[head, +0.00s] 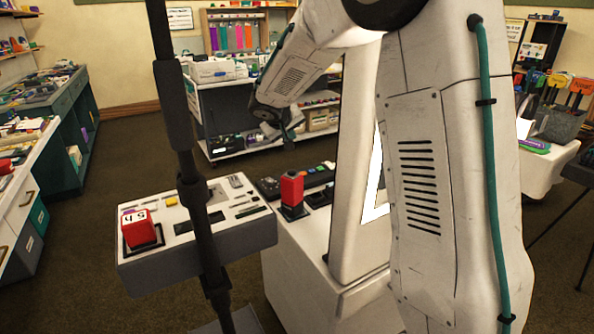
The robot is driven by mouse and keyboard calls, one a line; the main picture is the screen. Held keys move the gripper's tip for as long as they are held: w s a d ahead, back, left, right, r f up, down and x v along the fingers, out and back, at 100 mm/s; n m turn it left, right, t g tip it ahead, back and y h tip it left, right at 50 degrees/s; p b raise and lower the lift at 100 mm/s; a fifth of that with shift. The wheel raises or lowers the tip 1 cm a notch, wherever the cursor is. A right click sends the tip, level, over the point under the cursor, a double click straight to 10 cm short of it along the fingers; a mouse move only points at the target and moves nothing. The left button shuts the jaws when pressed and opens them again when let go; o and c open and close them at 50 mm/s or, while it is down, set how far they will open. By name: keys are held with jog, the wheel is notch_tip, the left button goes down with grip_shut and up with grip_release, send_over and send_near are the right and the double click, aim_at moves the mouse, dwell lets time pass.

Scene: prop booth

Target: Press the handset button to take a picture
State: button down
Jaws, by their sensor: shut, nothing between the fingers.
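A grey-white control box (150,270) stands at the lower left, with switches and slots on top. A red block-shaped button (139,232) with a white marked label on its top sits in a black square base at the box's left end. A second red upright piece (291,190) stands on a black base on the white stand to the right. I cannot tell which of them is the handset button. My gripper (285,130) is shut and empty, small in the picture, up and behind the second red piece. It appears to touch nothing. My arm hides part of the stand.
A dark upright pole (181,130) crosses in front of the control box. A white stand (300,255) carries dark devices (318,176). Shelves of props (240,40) line the back, and a counter (75,100) runs along the left. Brown floor (125,150) lies open between them.

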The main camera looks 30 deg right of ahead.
aim_at(291, 173)
jog(key=shift+f, duration=4.4)
jog(key=shift+f, duration=0.4)
jog(key=shift+s+f, duration=0.1)
jog(key=shift+f, duration=0.3)
jog(key=shift+r, duration=0.85)
jog(key=shift+r, duration=0.1)
jog(key=shift+r, duration=2.4)
